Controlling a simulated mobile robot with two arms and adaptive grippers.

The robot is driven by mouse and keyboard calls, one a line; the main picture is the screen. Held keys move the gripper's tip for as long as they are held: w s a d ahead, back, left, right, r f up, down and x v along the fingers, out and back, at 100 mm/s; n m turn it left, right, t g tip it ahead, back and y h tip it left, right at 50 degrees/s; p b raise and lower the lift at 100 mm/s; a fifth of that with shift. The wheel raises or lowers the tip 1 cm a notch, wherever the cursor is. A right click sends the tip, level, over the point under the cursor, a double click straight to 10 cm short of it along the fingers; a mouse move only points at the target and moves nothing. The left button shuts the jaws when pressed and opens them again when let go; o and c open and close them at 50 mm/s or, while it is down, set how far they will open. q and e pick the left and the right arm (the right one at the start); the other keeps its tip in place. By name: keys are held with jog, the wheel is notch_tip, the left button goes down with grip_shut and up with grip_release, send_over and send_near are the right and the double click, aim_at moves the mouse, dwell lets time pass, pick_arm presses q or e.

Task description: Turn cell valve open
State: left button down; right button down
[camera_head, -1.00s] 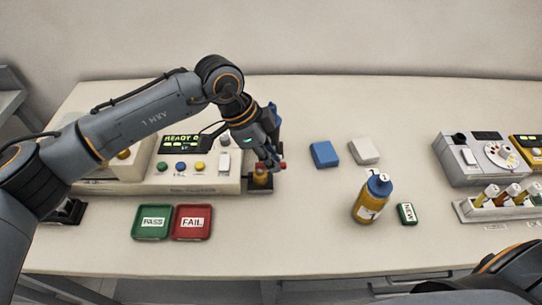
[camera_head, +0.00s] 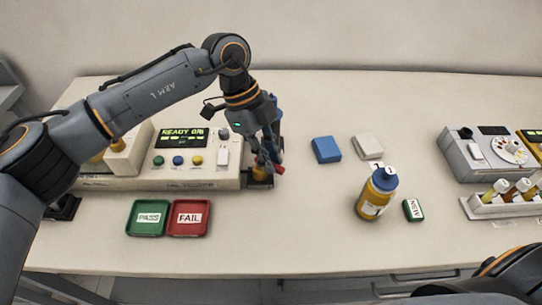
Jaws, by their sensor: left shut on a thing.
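My left gripper (camera_head: 270,163) points down at the right end of the beige test machine (camera_head: 200,180). It is shut on the red valve handle (camera_head: 279,170) of the cell. The amber cell (camera_head: 260,172) sits in a dark holder (camera_head: 262,184) at that end of the machine, partly hidden by the fingers. The handle slants down to the right. The machine's screen (camera_head: 182,138) reads "READY" with further text cut short. My right gripper is not in view; only part of my right arm shows at the lower right.
Green PASS (camera_head: 149,232) and red FAIL (camera_head: 190,230) trays lie in front of the machine. A grey instrument (camera_head: 465,165) and vial rack (camera_head: 500,208) are farther right.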

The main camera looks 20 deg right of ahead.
pick_arm(q)
jog(key=m, duration=0.2)
jog(key=m+y+b, duration=0.1)
jog(key=a+m+y, duration=0.1)
jog(key=m, duration=0.1)
jog(key=shift+s+m+g+b, duration=0.25)
jog(key=shift+m+g+b, duration=0.05)
jog(key=shift+g+b, duration=0.1)
jog(key=m+y, duration=0.1)
jog(key=m, duration=0.1)
jog(key=a+m+y+b, duration=0.1)
jog(key=m, duration=0.2)
jog(key=shift+a+m, duration=0.15)
jog(key=shift+m, duration=0.15)
jog(key=shift+r, duration=0.1)
jog(key=c, duration=1.3)
grip_release()
jog(key=v, duration=1.1)
jog(key=shift+w+r, duration=0.25)
jog(key=shift+r, duration=0.1)
